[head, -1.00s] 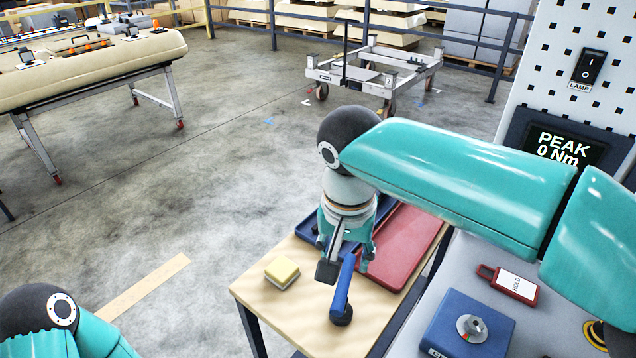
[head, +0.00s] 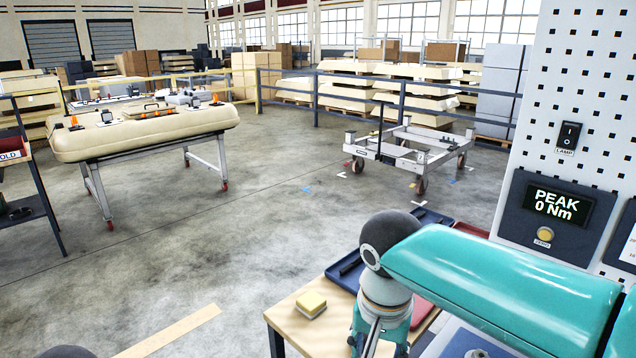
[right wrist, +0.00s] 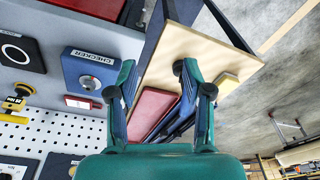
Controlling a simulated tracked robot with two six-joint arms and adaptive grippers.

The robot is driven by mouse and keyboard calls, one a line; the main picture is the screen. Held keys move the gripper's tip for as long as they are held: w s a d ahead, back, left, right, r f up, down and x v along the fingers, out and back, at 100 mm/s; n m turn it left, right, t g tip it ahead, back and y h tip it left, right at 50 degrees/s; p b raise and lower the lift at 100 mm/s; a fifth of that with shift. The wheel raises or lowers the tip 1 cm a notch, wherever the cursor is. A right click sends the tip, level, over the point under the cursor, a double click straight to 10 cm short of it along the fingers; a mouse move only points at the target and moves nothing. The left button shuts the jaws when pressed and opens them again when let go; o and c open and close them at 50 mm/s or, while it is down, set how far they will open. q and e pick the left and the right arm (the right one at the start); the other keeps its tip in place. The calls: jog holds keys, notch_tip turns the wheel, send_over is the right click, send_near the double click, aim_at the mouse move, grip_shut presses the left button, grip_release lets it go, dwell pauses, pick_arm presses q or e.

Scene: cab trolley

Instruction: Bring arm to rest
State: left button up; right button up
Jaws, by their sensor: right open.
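My right arm comes in from the right in the head view. Its gripper (head: 372,343) points down in front of the wooden-topped table (head: 285,318), partly cut off by the lower edge. In the right wrist view the same gripper (right wrist: 155,69) has its fingers spread apart with nothing between them. The table top shows beyond the fingers. Of my left arm only a dark rounded joint shows at the lower left edge of the head view; its gripper is out of view.
A yellow sponge-like block (head: 311,304) and a blue tray (head: 343,276) are on the table. A pegboard panel (head: 580,70) stands close on the right. A grey trolley (head: 405,150) and a padded cream unit on legs (head: 145,135) stand behind. The floor between is clear.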

notch_tip(320, 180, down, 26)
jog(key=f+n+g+y, duration=0.1)
jog(key=n+g+y, duration=0.1)
jog(key=n+y, duration=0.1)
jog(key=s+d+f+y, duration=0.1)
jog(key=s+d+f, duration=0.2)
jog(key=s+f, duration=1.1)
jog(key=shift+d+f+m+t, duration=0.15)
jog(key=shift+d+m+t, duration=0.15)
jog(key=shift+t, duration=0.1)
jog(key=shift+c, duration=0.8)
jog(key=shift+w+a, duration=0.1)
jog(key=shift+w, duration=0.05)
